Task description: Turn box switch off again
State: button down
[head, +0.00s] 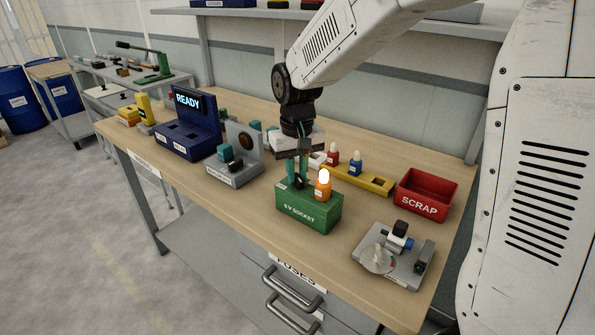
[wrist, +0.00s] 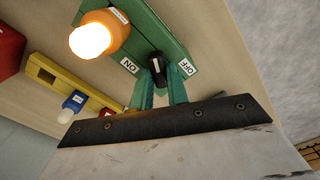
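The green box (head: 309,207), labelled "6 V SOCKET", stands on the bench. An orange lamp (head: 323,188) with a glowing bulb sits in its top. The wrist view shows this lit lamp (wrist: 100,36) and the black switch (wrist: 157,68) on the box, between an "ON" label (wrist: 129,66) and an "OFF" label (wrist: 187,66). My gripper (head: 297,180) points down at the box top. Its teal fingers (wrist: 161,88) stand apart, one on each side of the switch. I cannot tell whether they press on it. Part of the switch is hidden behind the fingers.
A yellow rack (head: 364,181) with red and blue lamps stands behind the box. A red scrap bin (head: 426,194) is at the right. A grey fixture (head: 393,258) stands front right, and a blue "READY" station (head: 187,123) at the left. A shelf (head: 235,12) hangs above.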

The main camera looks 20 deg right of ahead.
jog(key=shift+m, duration=0.4)
jog(key=m, duration=0.5)
jog(key=shift+a+m, duration=0.1)
jog(key=shift+m, duration=0.2)
jog(key=m, duration=0.5)
jog(key=shift+w, duration=0.1)
jog(key=shift+m, duration=0.3)
jog(key=c, duration=1.4)
grip_release()
jog(key=shift+o, duration=0.2)
notch_tip(320, 180, up, 8)
jog(key=shift+f, duration=0.1)
